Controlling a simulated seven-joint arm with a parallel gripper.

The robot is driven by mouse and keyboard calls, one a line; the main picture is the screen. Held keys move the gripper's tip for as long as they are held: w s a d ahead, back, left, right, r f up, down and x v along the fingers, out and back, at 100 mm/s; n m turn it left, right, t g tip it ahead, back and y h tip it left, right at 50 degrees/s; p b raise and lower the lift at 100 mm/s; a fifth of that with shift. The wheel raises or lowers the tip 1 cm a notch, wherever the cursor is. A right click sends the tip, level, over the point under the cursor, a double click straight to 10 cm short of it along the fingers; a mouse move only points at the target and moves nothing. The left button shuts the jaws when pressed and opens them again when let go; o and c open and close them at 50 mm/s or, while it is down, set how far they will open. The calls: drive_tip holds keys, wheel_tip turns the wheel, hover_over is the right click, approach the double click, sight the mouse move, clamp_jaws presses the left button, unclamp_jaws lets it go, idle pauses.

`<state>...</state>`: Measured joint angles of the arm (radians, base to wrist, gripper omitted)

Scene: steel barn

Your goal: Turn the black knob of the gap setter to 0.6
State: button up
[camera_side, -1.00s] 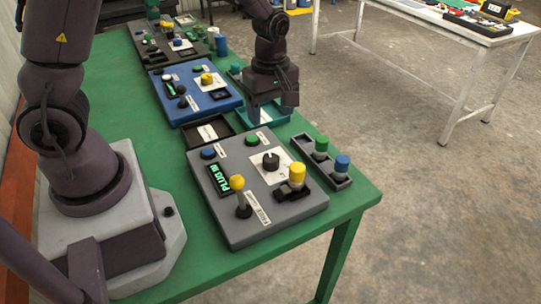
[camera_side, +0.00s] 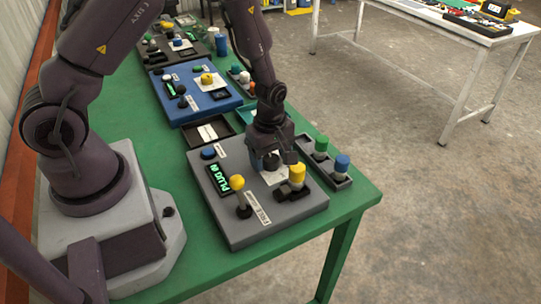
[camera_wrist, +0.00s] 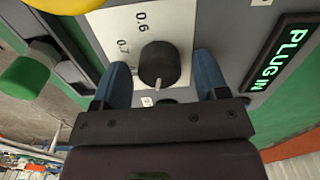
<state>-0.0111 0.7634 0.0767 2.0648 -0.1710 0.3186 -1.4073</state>
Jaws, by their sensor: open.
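The gap setter is a grey box (camera_side: 240,225) at the near end of the green table. Its display (camera_wrist: 280,55) reads "PLUG IN" in green. The black knob (camera_wrist: 158,66) sits on a white dial plate (camera_wrist: 110,22) with 0.6 and 0.7 printed on it. The knob's white pointer line is on its lower side in the wrist view, turned away from both numbers. My gripper (camera_wrist: 162,62) is open, with one blue finger on each side of the knob and a visible gap to each. In the side view my gripper (camera_side: 270,158) is over the dial and largely hides the knob.
A yellow-topped lever (camera_side: 240,192) and a yellow plug (camera_side: 296,176) stand up from the grey box near my gripper. A tray with green and blue knobs (camera_side: 342,165) lies at its right. A blue box (camera_side: 197,95) and a black tray (camera_side: 207,132) are behind.

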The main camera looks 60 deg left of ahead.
drive_tip(key=c, duration=0.9)
